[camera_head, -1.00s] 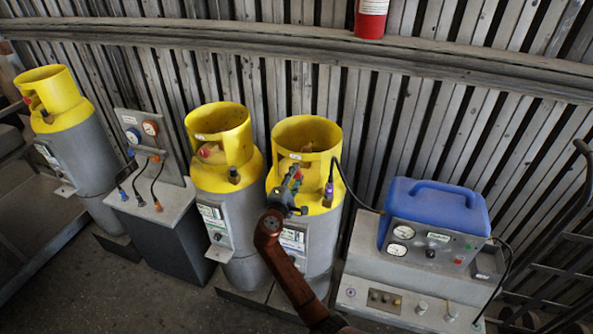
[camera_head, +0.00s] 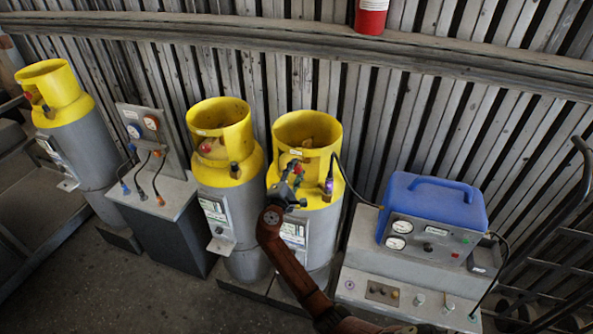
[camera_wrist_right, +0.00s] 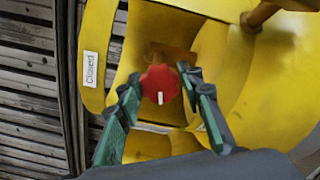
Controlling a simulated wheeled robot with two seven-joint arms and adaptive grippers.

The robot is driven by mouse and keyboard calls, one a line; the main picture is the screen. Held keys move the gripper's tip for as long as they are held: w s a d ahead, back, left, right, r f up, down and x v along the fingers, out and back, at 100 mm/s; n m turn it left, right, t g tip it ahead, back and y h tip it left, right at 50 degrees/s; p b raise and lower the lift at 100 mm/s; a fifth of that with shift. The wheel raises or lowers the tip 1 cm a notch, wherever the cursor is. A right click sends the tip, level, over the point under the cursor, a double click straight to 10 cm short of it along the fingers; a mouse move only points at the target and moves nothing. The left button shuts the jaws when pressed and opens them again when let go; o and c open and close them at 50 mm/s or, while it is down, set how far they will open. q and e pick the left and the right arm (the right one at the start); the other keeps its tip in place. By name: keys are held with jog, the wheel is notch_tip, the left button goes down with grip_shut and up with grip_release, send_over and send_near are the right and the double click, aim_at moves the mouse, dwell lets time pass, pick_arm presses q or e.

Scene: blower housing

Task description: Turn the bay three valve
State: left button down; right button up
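Three grey cylinders with yellow collars stand along the wall. The rightmost cylinder (camera_head: 307,127) has my right gripper (camera_head: 293,178) at the front opening of its collar. In the right wrist view, a red valve knob (camera_wrist_right: 159,84) with a white mark sits inside that opening. The green fingers of my right gripper (camera_wrist_right: 160,76) are spread on either side of the knob, with gaps visible at both sides. A white label (camera_wrist_right: 90,68) reading "Closed" is on the collar to the left of the knob. My left gripper is not in view.
The middle cylinder (camera_head: 226,190) stands close on the left. A blue-cased machine (camera_head: 433,215) on a grey bench is to the right, with a hose running to the rightmost cylinder. A hand truck (camera_head: 570,240) is at far right.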

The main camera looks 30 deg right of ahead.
jog(key=o, duration=0.4)
jog(key=v, duration=1.2)
